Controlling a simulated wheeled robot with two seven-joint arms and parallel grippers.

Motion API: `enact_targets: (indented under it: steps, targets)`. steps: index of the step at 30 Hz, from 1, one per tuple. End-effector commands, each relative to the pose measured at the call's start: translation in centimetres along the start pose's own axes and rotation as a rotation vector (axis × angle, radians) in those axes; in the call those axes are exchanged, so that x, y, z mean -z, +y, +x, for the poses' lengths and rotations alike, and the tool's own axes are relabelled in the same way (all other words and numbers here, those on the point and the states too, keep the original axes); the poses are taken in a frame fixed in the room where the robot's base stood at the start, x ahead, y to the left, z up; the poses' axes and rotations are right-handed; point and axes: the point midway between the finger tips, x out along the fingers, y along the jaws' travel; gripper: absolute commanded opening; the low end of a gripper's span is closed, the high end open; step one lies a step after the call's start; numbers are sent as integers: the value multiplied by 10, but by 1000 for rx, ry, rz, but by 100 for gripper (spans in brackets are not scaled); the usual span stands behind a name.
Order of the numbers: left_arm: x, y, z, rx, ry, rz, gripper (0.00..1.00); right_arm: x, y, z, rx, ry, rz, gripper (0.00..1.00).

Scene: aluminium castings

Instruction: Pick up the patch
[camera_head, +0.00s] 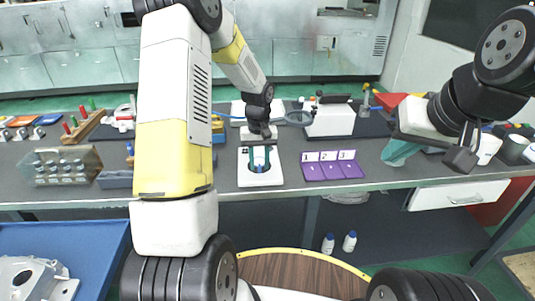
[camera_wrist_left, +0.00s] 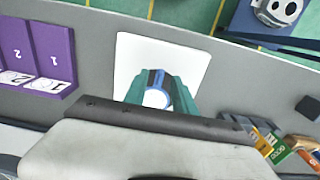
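My left gripper (camera_head: 260,158) reaches down over a white square plate (camera_head: 245,178) on the bench, and its two green fingers are apart. A small blue piece with a pale round face stands between them; it shows in the left wrist view (camera_wrist_left: 155,97), and I take it to be the patch. The white plate also shows there (camera_wrist_left: 195,60). The fingers stand close on both sides of the blue piece; contact is not clear. My right gripper (camera_head: 399,152) hangs over the bench at the right with teal fingers seen edge-on, so its opening is hidden.
A purple block with numbered cards (camera_head: 333,172) lies right of the plate. A clear rack of several cylinders (camera_head: 62,168) stands at the left. A magnifier (camera_head: 298,118) and a white box (camera_head: 331,121) are behind. Bench room right of the purple block is clear.

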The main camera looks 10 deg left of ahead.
Motion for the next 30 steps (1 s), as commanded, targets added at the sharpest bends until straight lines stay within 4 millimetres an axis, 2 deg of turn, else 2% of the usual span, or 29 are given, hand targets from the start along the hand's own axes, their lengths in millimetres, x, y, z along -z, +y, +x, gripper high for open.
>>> enact_targets:
  steps: [7,12,25,30]
  targets:
    - [0,0,1,0,1,0,30,0,0,0,0,0,0,0]
    - [0,0,1,0,1,0,0,0,0,0,0,0,0,0]
    - [0,0,0,0,2,0,0,0,0,0,0,0,0,0]
    - [1,0,-12,0,4,0,0,0,0,0,0,0,0,0]
